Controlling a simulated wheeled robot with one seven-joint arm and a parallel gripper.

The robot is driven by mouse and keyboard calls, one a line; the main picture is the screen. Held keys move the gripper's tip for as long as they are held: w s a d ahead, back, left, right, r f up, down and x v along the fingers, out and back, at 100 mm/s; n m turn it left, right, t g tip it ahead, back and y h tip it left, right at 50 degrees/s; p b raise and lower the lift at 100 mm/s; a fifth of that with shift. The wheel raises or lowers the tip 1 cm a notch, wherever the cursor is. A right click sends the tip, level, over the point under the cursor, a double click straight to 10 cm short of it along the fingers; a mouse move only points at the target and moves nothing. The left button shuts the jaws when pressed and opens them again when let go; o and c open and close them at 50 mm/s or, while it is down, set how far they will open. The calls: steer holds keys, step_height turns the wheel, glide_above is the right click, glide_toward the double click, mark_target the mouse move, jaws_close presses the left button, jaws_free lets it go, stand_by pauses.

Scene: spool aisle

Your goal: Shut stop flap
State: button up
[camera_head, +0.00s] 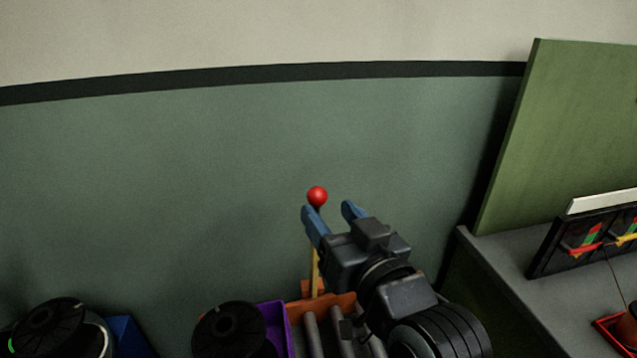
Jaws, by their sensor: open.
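A red ball knob (317,196) stands out against the green wall at the centre of the head view. A thin yellow bar (315,273) shows below it, rising from an orange part. I cannot tell which of these belongs to the stop flap, and no flap is clearly visible. My gripper (332,210) is open, with its two blue fingers pointing up and away. The red knob appears just above the left finger's tip. I cannot tell whether they touch. My gripper and arm hide part of what lies below.
Grey rollers (312,333) lie in an orange frame (335,302) at the bottom. Black spools stand at lower left, one by a purple bin (273,322) and one by a blue bin (128,337). At right is a grey bench (505,258) with a green panel (565,130) and a black rack (560,250).

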mark_target(312, 191)
steer(key=shift+p+x, duration=1.05)
steer(key=shift+x, duration=2.85)
steer(key=shift+c, duration=0.5)
jaws_close()
